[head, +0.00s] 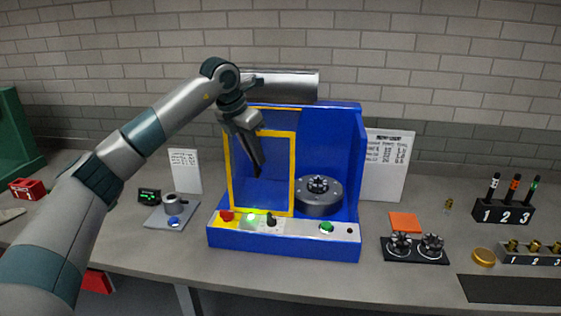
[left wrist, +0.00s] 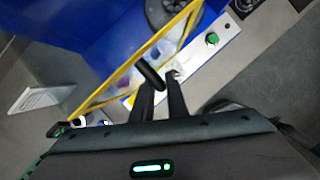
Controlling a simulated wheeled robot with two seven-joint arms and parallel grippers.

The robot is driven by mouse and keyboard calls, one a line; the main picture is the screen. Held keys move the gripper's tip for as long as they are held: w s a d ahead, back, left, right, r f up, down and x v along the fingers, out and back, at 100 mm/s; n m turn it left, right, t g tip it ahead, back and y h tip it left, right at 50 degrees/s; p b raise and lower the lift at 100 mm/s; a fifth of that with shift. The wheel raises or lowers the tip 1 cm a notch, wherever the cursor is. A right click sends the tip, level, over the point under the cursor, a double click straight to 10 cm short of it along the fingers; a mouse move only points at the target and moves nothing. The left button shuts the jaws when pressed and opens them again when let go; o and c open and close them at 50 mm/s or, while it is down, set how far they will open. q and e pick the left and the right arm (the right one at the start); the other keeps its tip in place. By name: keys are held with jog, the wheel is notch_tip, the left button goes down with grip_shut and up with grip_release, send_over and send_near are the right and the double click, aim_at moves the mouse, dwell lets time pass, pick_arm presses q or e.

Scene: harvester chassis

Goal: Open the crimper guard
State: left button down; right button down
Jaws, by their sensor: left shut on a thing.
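The crimper is a blue machine (head: 335,135) at the middle of the bench. Its guard (head: 293,175) is a clear panel in a yellow frame, standing across the left part of the machine's front. The round grey crimping head (head: 318,196) shows uncovered to the right of the frame. My left gripper (head: 258,170) is in front of the panel, pointing down. In the left wrist view its fingers (left wrist: 163,92) are shut on a black handle (left wrist: 150,73) beside the yellow frame (left wrist: 125,72). The exact contact is partly hidden. My right gripper is not in view.
A control strip with a red button (head: 226,215), a black knob (head: 271,219) and a green button (head: 327,227) runs below the guard. A grey scale-like plate (head: 172,215) stands left. Black fixtures (head: 415,249) and a marker rack (head: 503,211) stand right.

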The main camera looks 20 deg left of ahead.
pick_arm(q)
jog(key=shift+s+a, duration=0.2)
jog(key=shift+a, duration=0.45)
jog(key=shift+s+a, duration=0.15)
jog(key=shift+a, duration=0.45)
jog(key=c, duration=1.8)
grip_release()
jog(key=shift+d, duration=0.1)
jog(key=shift+r, duration=0.1)
jog(key=shift+b+v, duration=2.1)
jog(key=shift+v, duration=6.6)
